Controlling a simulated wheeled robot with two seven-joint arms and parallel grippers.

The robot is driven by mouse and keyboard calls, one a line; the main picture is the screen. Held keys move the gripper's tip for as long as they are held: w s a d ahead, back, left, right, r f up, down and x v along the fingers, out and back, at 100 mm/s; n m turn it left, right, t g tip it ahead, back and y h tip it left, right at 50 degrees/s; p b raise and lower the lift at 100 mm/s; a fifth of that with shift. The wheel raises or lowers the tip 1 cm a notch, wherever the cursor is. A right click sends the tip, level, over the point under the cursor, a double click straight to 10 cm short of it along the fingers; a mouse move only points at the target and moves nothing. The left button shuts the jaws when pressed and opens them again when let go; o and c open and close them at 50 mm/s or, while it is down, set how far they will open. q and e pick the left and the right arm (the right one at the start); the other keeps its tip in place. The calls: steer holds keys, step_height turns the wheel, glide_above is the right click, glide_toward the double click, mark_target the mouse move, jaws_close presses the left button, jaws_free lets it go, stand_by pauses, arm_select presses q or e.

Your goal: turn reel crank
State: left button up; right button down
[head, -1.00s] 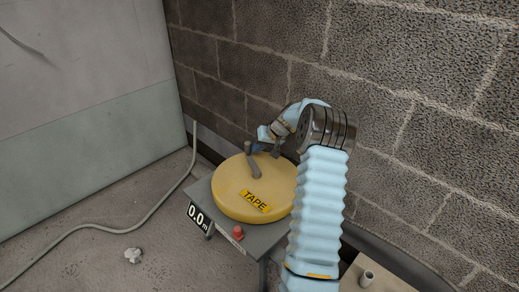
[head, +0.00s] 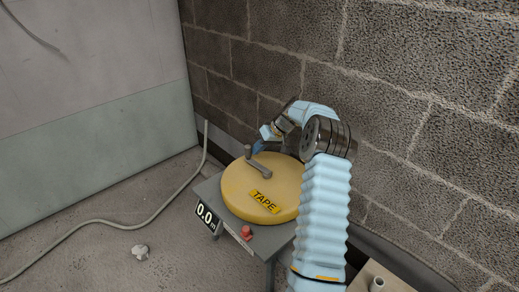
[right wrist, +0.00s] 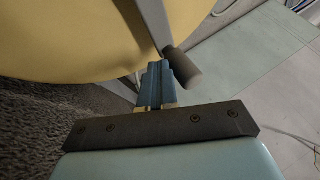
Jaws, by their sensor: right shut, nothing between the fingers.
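The yellow tape reel (head: 240,197) lies flat on a grey stand and carries a "TAPE" label. Its grey crank (head: 272,170) lies across the top, with an upright knob (head: 248,153) at its far left end. My right gripper (head: 259,147) reaches over the reel from behind, its blue fingers close beside the knob. In the right wrist view the fingers (right wrist: 157,82) are shut and empty, next to the dark knob (right wrist: 187,69) and the crank arm (right wrist: 153,20). I cannot tell whether they touch. My left gripper is out of view.
The stand has a display (head: 206,216) reading 0.0 m and a red button (head: 246,231). A block wall (head: 420,110) rises close behind. A pale hose (head: 160,210) and a small crumpled lump (head: 140,252) lie on the floor. A box with a pipe (head: 377,284) is at lower right.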

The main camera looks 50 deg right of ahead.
stand_by(0.4)
steer(key=p+v, duration=0.1)
steer(key=v, duration=1.3)
